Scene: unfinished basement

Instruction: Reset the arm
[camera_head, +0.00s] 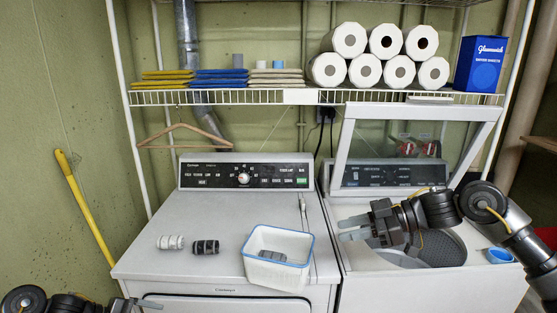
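My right arm reaches in from the right. My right gripper (346,229) is over the open top of the washer (430,297) and points left. Its two fingers are apart with nothing seen between them. My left gripper (146,303) shows only in part at the bottom left, low in front of the dryer (205,276). Its fingers are too small and cut off to tell whether they are open.
A blue-rimmed white basket (268,277) with a grey item inside stands on the dryer. A light roll (170,242) and a dark striped roll (205,247) lie left of it. A blue cup (500,256) sits at the washer's right. The raised lid (487,113) stands behind my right gripper.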

